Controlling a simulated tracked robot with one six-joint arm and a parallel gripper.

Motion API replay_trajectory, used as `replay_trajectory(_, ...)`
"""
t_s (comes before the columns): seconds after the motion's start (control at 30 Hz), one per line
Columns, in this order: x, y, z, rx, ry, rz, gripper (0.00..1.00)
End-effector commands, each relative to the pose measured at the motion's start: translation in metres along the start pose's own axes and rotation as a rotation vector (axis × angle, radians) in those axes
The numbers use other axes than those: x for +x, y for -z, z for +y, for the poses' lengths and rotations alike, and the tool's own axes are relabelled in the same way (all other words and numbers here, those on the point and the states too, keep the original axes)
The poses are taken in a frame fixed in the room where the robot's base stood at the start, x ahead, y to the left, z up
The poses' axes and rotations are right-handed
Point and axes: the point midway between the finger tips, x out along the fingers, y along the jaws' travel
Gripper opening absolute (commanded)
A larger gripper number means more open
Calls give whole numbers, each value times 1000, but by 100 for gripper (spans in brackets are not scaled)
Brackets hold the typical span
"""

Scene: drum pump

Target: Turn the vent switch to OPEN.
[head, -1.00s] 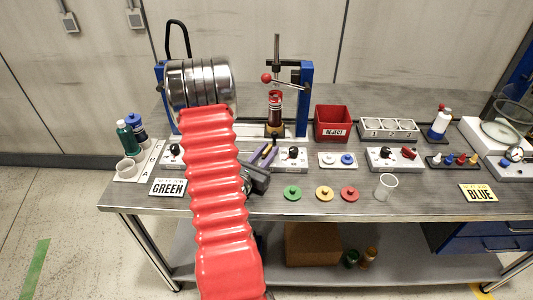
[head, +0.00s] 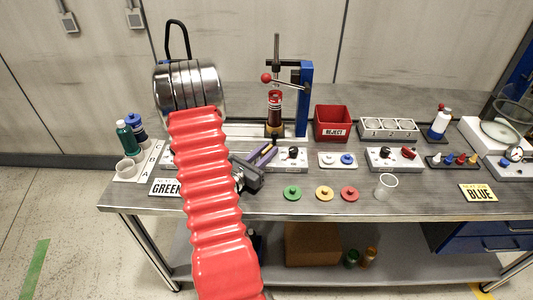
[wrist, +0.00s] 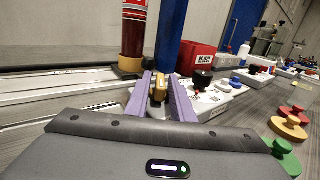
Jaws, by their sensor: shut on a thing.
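My gripper (head: 265,154) has purple fingers and is at the left end of the middle white control box (head: 291,165). In the wrist view the fingers (wrist: 160,95) are closed around a small tan piece (wrist: 161,86), which stands between their tips. It may be the vent switch's handle; no label for it is readable. The box shows a black knob (wrist: 203,80) and a small red part to the right of the fingers. The fingers hide the box's left end. The switch's set position cannot be read.
The press with the red cylinder (head: 275,105) stands behind my gripper. A red REJECT bin (head: 333,123) is at the back. Green (head: 292,193), yellow (head: 324,193) and red (head: 349,193) discs lie in front of the boxes. A clear cup (head: 386,185) stands further right.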

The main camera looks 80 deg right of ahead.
Motion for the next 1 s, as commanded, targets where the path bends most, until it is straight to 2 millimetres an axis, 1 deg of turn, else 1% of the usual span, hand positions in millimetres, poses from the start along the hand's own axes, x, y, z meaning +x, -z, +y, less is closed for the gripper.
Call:
replay_trajectory(0.03, 0, 1, -3, -2, 13, 2, 0)
replay_trajectory(0.3, 0, 1, -4, -3, 16, 3, 0)
replay_trajectory(0.33, 0, 1, -4, -3, 16, 3, 22)
replay_trajectory(0.43, 0, 1, -3, -3, 14, 3, 29)
replay_trajectory(0.77, -3, 1, -1, -1, 9, 2, 29)
replay_trajectory(0.87, -9, 1, 0, -1, 7, 2, 29)
replay_trajectory(1.0, -24, 1, 0, -1, 6, 2, 29)
